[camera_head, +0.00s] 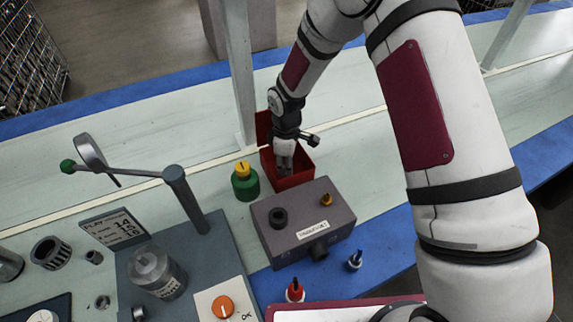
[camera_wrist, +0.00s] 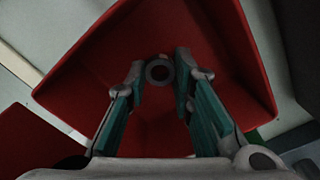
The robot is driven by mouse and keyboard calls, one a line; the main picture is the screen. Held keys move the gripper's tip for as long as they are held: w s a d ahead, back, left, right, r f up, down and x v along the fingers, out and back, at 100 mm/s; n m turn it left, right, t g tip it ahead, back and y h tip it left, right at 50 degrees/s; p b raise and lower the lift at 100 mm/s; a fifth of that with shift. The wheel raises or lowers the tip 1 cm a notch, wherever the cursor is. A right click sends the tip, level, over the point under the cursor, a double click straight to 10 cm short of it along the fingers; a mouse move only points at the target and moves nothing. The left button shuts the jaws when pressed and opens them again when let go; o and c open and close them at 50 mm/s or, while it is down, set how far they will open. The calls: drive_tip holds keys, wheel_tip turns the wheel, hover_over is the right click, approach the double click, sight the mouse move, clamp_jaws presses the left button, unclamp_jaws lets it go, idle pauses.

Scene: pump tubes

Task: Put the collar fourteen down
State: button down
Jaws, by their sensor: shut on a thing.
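My gripper (camera_head: 285,160) reaches down into the red bin (camera_head: 303,178) at the middle of the bench. In the wrist view my gripper (camera_wrist: 160,75) has its fingertips on both sides of a small grey ring, the collar (camera_wrist: 160,62), and is shut on it. The collar is seen end-on, with its hole facing the camera, against the red inside of the bin (camera_wrist: 220,60). I cannot read a number on it, or tell whether it touches the bin floor. In the head view the collar is hidden by the fingers and bin.
A green bottle with a yellow cap (camera_head: 245,183) stands just left of the bin. A grey-purple box (camera_head: 330,240) with a black ring on top is in front. Loose dark rings lie at far left.

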drive_tip(key=shift+f, duration=0.15)
drive_tip(key=c, duration=1.4)
unclamp_jaws()
wheel_tip(320, 180, up, 12)
drive_tip(key=p, duration=0.1)
drive_tip(key=shift+r, duration=0.2)
